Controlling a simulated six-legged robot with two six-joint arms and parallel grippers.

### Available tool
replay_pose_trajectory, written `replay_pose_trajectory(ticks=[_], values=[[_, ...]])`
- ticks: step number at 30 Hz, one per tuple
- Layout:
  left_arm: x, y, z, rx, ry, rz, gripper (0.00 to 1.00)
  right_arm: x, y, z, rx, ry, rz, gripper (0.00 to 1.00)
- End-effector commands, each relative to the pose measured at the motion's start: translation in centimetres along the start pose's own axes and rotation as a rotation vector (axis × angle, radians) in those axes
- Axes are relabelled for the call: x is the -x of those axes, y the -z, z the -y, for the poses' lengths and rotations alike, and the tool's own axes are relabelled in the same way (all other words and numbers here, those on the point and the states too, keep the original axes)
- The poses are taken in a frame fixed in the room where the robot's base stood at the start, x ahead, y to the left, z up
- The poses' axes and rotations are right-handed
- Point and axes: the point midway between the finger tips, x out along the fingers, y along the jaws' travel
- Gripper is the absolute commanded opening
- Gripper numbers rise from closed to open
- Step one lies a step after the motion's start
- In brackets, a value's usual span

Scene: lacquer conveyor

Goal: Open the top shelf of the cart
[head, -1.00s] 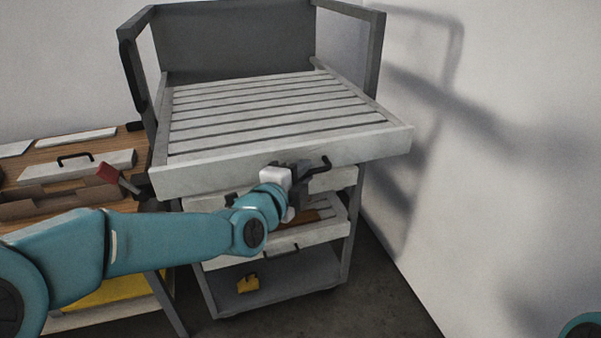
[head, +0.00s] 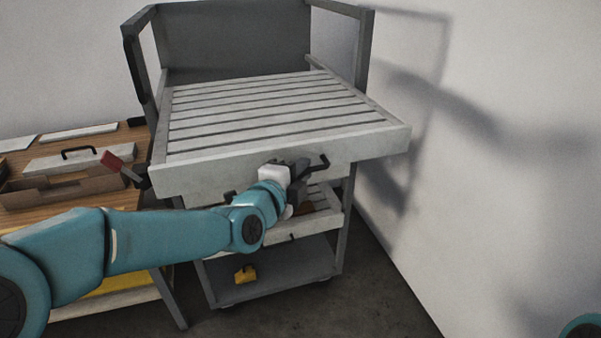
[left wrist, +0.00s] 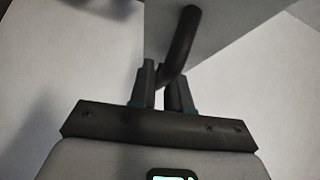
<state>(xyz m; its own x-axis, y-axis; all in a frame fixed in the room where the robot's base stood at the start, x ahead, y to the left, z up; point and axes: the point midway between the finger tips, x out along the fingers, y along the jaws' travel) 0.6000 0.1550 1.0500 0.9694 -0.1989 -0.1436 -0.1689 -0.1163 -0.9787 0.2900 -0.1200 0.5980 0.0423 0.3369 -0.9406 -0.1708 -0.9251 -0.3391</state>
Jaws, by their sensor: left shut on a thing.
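The grey metal cart (head: 236,45) stands against the white wall. Its top shelf (head: 185,178), a pale slatted tray, is slid out toward me and overhangs the lower levels. A black bar handle (head: 321,163) is on the shelf's front face, right of its middle. My left gripper (head: 303,172) is shut on this handle. In the left wrist view, my left gripper's fingers (left wrist: 163,88) sit on either side of the curved black handle (left wrist: 184,40). My arm and gripper hide part of the lower drawers. My right gripper is not in view.
A lower drawer (head: 325,220) is partly visible under the shelf. A yellow object (head: 245,273) lies on the cart's bottom level (head: 290,277). The wall (head: 500,200) bounds the right; floor between is clear.

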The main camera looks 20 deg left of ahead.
Motion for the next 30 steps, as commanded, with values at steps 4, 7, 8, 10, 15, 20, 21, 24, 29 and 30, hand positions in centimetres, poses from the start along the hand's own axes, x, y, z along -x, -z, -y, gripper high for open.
replay_pose_trajectory(ticks=[4, 7, 8, 10, 15, 20, 21, 24, 29, 30], values=[[0.0, 0.0, -0.1, 0.001, -0.003, 0.001, 0.00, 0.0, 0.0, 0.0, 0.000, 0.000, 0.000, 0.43], [0.0, 0.0, -0.1, 0.001, -0.002, 0.001, 0.36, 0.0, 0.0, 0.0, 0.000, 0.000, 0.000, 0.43], [0.0, 0.0, -0.1, 0.001, -0.002, 0.001, 0.36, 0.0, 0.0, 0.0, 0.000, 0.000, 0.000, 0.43], [0.1, 0.1, -0.1, 0.001, -0.002, 0.000, 0.36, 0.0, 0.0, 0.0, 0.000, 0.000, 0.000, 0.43], [0.3, 0.1, -0.1, 0.001, -0.001, 0.000, 0.36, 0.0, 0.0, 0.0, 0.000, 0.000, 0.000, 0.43], [2.2, 0.2, 0.0, 0.002, 0.002, 0.001, 0.36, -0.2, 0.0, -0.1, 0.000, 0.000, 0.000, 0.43], [3.0, 0.2, 0.0, 0.002, 0.002, 0.001, 0.36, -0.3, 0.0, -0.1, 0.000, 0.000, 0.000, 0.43], [5.6, 0.2, 0.0, 0.002, 0.003, 0.001, 0.36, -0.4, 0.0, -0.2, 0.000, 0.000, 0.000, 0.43], [10.1, 0.1, 0.1, 0.001, 0.004, 0.001, 0.36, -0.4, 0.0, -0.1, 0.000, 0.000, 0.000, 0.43], [11.1, 0.1, 0.1, 0.001, 0.003, 0.001, 0.36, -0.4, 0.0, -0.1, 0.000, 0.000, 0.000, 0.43]])
